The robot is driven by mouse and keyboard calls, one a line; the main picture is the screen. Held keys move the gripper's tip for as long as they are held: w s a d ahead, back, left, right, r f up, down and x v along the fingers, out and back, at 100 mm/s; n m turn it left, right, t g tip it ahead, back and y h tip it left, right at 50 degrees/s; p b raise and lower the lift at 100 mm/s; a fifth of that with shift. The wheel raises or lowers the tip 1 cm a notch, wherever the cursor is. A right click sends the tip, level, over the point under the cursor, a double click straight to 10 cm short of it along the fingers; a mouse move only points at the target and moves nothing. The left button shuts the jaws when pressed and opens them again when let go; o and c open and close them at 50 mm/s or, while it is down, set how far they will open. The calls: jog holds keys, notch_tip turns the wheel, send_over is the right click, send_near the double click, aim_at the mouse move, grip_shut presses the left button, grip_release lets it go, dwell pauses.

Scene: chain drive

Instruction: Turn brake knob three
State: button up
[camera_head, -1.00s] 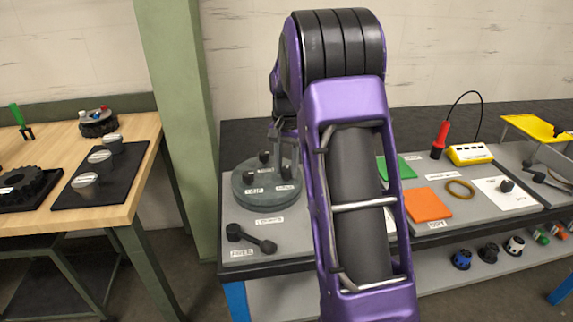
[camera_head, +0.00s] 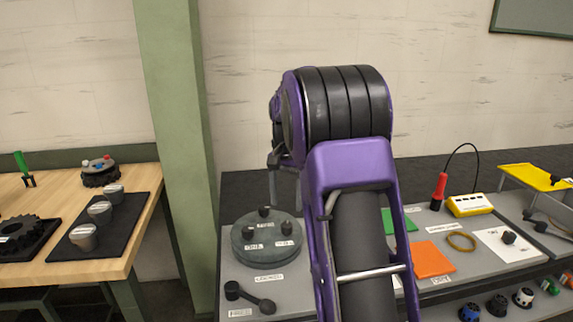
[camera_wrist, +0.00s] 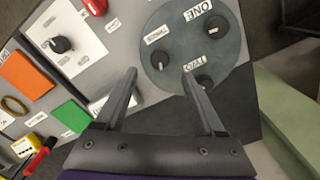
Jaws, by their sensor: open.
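A round grey-green disc (camera_head: 266,255) with three black knobs lies on the workbench. In the wrist view the disc (camera_wrist: 178,82) carries labels that read upside down. One knob (camera_wrist: 213,29) is beside ONE, and another (camera_wrist: 205,81) is beside TWO, partly behind my right finger. The third knob (camera_wrist: 160,61) is beside a blurred label, probably THREE; it also shows at the disc's right in the head view (camera_head: 287,227). My gripper (camera_wrist: 159,72) is open and empty above the disc. The third knob appears between and beyond its fingertips, apart from them.
A dark double-ended lever (camera_head: 250,299) lies in front of the disc. Right of it are an orange pad (camera_head: 433,259), a green pad (camera_wrist: 72,116), a yellow device (camera_head: 469,205) and a white card with a black knob (camera_head: 508,238). A green post (camera_head: 181,150) stands left.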

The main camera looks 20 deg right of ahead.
notch_tip(320, 180, up, 10)
jog(key=p, duration=0.1)
jog(key=shift+r, duration=0.1)
dwell(0.4)
